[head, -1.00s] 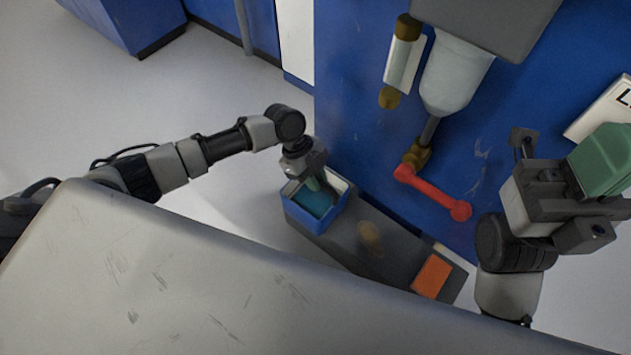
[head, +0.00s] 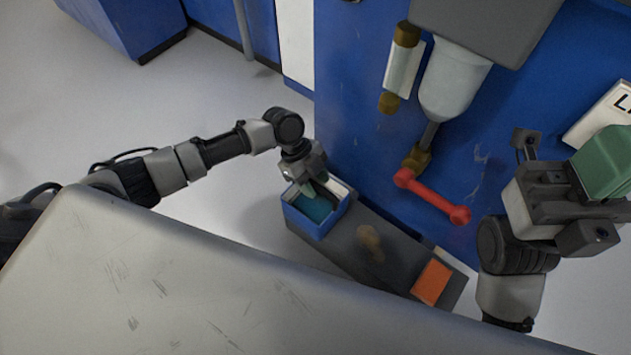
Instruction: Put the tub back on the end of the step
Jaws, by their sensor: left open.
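The blue tub (head: 302,222) sits on the left end of the dark grey step (head: 340,246). It is open at the top, with teal inside and a pale far wall. My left gripper (head: 317,190) is at the tub's far side, pointing down, its greenish fingers open near the rim. I cannot tell whether a finger touches the wall. My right gripper (head: 604,166) is at the right edge, away from the tub.
An orange block (head: 432,282) and a brownish patch (head: 370,243) are on the step. A red handle (head: 432,197) on a pipe below a pale bowl (head: 452,80) juts from the blue panel (head: 350,130). A grey worktop (head: 200,275) fills the front.

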